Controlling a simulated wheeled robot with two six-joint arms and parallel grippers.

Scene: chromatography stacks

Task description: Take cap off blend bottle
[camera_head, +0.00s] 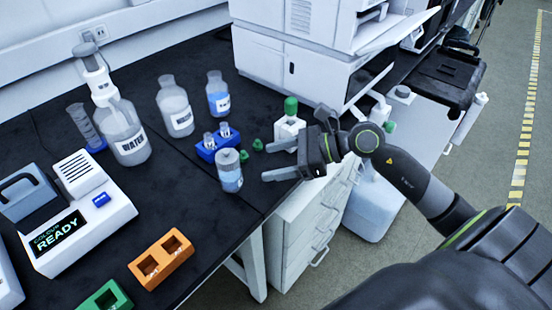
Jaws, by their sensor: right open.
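My left gripper is out of view.
A blue rack (214,151) with small vials stands behind the small bottle. A white block with a green-topped item (291,106) is behind my right gripper. Two larger bottles (128,140) (175,110), a colour reader (82,215) and an orange rack (160,262) stand left. White instruments (290,75) block the back.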

